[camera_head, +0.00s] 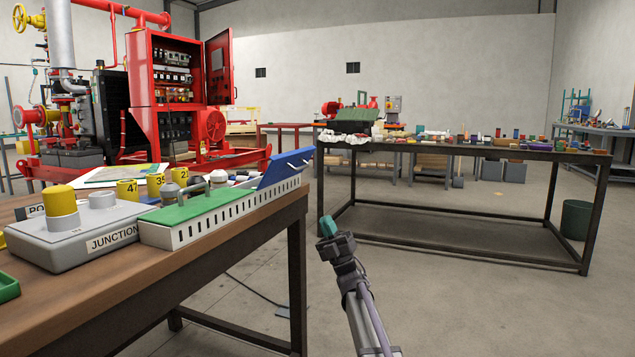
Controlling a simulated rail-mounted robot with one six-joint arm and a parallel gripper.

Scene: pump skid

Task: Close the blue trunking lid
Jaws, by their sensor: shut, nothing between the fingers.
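The blue trunking lid (285,166) stands raised and tilted at the far right end of the pale slotted trunking (247,208), near the corner of the wooden bench. A green lid (178,216) with a handle lies flat over the nearer part of the same trunking. My gripper (328,227), with teal fingertips, is shut and empty. It hangs over the floor to the right of the bench, lower in the picture than the blue lid and apart from it. The inside of the trunking under the blue lid is mostly hidden.
A grey junction box (80,236) with a yellow knob stands left of the trunking on the bench (150,268). Yellow numbered tags (155,184) stand behind the trunking. A long dark table (480,149) with many small items is behind. The floor between is open.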

